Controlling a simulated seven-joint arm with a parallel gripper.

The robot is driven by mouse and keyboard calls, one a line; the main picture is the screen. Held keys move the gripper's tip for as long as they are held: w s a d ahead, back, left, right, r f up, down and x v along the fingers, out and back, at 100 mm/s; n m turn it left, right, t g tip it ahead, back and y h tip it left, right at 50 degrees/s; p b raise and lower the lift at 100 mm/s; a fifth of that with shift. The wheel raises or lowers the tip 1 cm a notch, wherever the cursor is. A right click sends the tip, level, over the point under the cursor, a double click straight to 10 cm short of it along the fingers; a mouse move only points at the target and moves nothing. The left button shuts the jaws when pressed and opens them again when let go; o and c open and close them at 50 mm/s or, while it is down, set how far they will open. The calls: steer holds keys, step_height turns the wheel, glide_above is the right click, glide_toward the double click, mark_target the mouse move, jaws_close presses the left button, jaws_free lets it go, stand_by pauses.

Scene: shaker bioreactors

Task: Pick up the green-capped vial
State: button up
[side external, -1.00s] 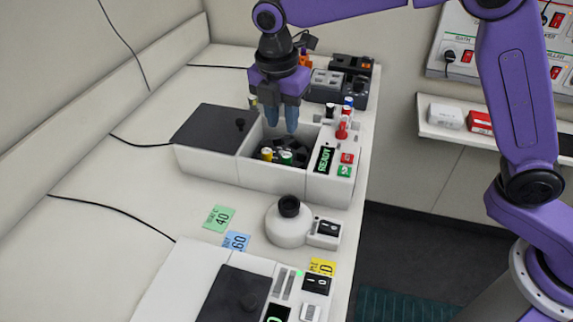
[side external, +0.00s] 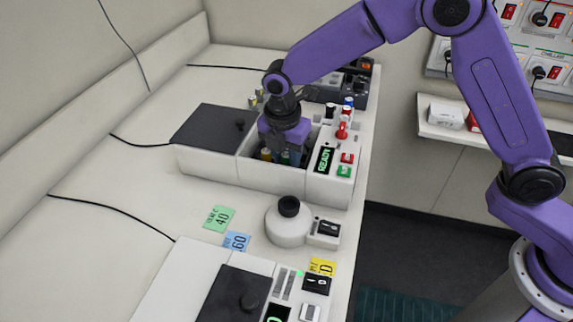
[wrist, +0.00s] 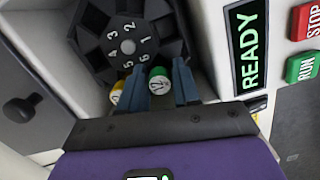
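The green-capped vial (wrist: 160,84) sits upright in the black numbered rotor (wrist: 122,38), inside the open chamber of the white machine (side external: 255,178). In the wrist view its cap shows between the two blue fingers of my gripper (wrist: 157,68). The fingers are apart, one on each side of the cap, with a small gap visible on either side. A yellow-capped vial (wrist: 117,91) stands just left of the left finger, partly hidden by it. In the side view my gripper (side external: 290,155) is down in the chamber and hides most of the rotor.
The chamber walls stand close around my gripper. A READY display (wrist: 246,44) with red STOP (wrist: 304,20) and green RUN (wrist: 302,67) buttons is to the right. The dark open lid (side external: 212,135) lies left.

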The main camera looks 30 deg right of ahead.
steer(key=c, duration=0.4)
steer(key=shift+c, duration=0.2)
steer(key=shift+r, duration=0.1)
steer(key=shift+r, duration=0.6)
steer(key=s+d+r, duration=0.7)
steer(key=s+r, duration=0.4)
steer(key=s, duration=0.1)
steer(key=shift+r, duration=0.3)
